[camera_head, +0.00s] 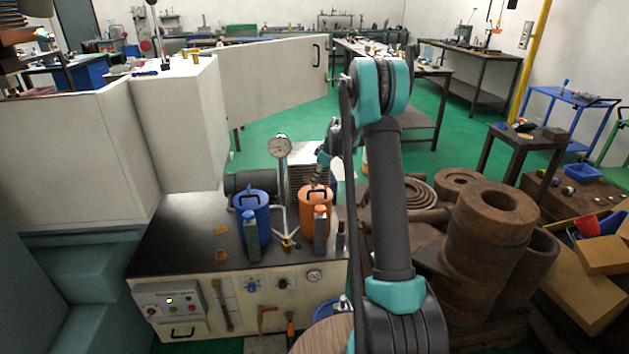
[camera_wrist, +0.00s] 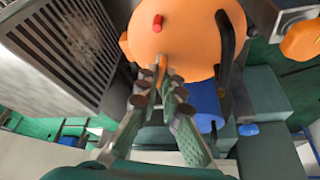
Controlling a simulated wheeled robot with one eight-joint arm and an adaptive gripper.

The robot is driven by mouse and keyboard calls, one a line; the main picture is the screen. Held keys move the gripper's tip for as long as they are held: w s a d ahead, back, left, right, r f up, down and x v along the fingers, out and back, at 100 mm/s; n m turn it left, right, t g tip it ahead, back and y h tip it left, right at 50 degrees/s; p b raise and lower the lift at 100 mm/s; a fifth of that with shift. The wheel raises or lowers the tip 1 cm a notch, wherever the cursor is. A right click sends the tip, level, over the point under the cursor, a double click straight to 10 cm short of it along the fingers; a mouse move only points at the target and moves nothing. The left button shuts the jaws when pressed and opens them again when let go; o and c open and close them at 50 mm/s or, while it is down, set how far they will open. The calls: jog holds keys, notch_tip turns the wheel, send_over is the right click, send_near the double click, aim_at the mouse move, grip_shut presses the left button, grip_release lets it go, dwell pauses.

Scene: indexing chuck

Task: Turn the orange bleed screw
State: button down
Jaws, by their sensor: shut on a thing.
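The orange bleed screw (camera_wrist: 162,66) shows in the wrist view as a small orange piece against the orange canister (camera_wrist: 190,40). My gripper (camera_wrist: 162,80) has its two fingertips closed around it. In the head view the orange canister (camera_head: 314,225) stands on the dark bench top, and my gripper (camera_head: 319,175) reaches down over its top. The screw itself is too small and covered to make out in the head view. A red peg (camera_wrist: 157,22) stands out from the canister in the wrist view, apart from the fingers.
A blue canister (camera_head: 254,215) stands left of the orange one. A round dial gauge (camera_head: 279,147) rises behind them. A ribbed grey housing (camera_wrist: 75,45) is close on the left in the wrist view. Rusty cylinders (camera_head: 488,225) stand right of the bench.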

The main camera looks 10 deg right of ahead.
jog(key=shift+n, duration=0.3)
jog(key=c, duration=1.7)
grip_release()
jog(key=v, duration=1.2)
jog(key=shift+w, duration=0.1)
